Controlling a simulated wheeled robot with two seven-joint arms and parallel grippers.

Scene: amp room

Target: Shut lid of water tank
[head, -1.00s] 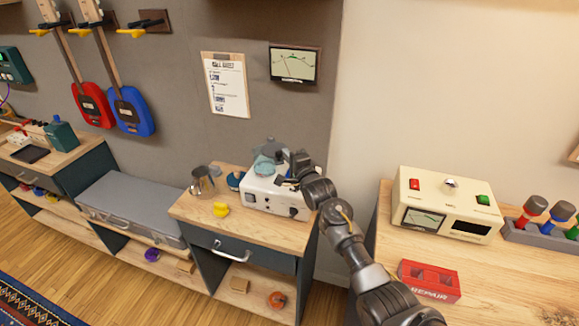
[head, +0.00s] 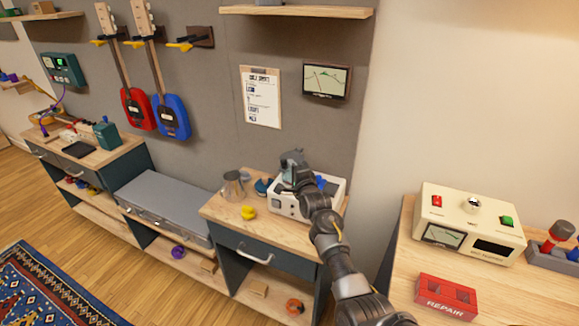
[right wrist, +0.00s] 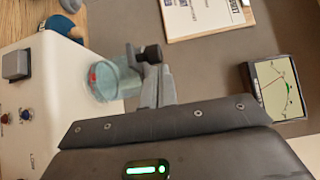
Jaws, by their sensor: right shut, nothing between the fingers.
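The white machine (head: 283,205) stands on the wooden cabinet, partly hidden by my right arm. Its water tank shows in the right wrist view as a clear teal container (right wrist: 115,80) with a small red spot. A grey-teal piece (head: 292,156) rises at the back of the machine in the head view; it looks like the raised lid, but my gripper overlaps it. My right gripper (head: 290,177) is shut and empty, close over the tank area. In the right wrist view a grey upright piece stands beside the tank; whether it is lid or finger, I cannot tell. My left gripper is out of view.
A metal jug (head: 233,186), a yellow object (head: 248,212) and a blue cup (right wrist: 38,30) stand left of the machine. A clipboard (head: 261,97) and a meter screen (head: 326,80) hang on the wall behind. A cream test box (head: 470,222) is on the right bench.

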